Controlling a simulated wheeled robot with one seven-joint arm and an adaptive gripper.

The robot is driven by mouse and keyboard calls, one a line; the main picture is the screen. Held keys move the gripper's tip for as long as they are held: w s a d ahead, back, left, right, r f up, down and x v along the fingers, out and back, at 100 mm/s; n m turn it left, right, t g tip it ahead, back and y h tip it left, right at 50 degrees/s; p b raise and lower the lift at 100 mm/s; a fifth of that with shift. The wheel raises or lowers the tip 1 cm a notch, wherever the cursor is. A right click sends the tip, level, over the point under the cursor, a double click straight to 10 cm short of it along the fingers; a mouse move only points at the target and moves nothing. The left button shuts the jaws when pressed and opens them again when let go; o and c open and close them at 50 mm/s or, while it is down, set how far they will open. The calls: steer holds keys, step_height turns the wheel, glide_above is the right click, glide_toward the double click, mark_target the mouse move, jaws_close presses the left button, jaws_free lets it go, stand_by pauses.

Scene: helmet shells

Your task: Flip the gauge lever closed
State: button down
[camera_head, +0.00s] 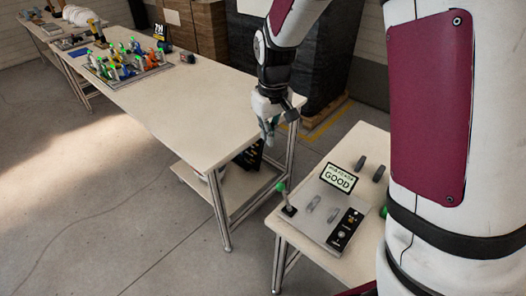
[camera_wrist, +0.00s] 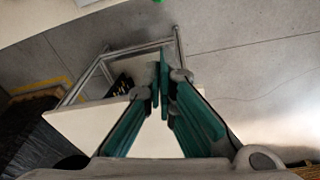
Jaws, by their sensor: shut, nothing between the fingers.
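The gauge (camera_head: 320,212) is a flat grey plate on the small table at the lower right in the head view. Its lever (camera_head: 284,196) stands at the left corner and has a green knob; it looks near upright, tilted slightly left. A sign reading "GOOD" (camera_head: 338,178) stands at the gauge's back. My gripper (camera_head: 269,138) is shut and empty, in the air above and behind the lever, near the long table's right end. Its teal fingers (camera_wrist: 162,80) meet in the wrist view.
A second green knob (camera_head: 383,212) shows beside my arm. Dark grey pieces (camera_head: 378,173) lie behind the sign. Floor separates the tables.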

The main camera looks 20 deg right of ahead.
mark_target(284, 195)
step_height(284, 195, down, 6)
steer(key=w+n+p, duration=0.1)
steer(key=w, duration=0.1)
steer(key=shift+w+a+f+g, duration=0.2)
steer(key=shift+a+g, duration=0.05)
steer(key=shift+g, duration=0.05)
steer(key=s+d+f+p, duration=0.1)
steer(key=s+f+p, duration=0.2)
steer(key=f, duration=0.5)
steer(key=shift+d+f+p, duration=0.3)
steer(key=shift+d+f, duration=0.1)
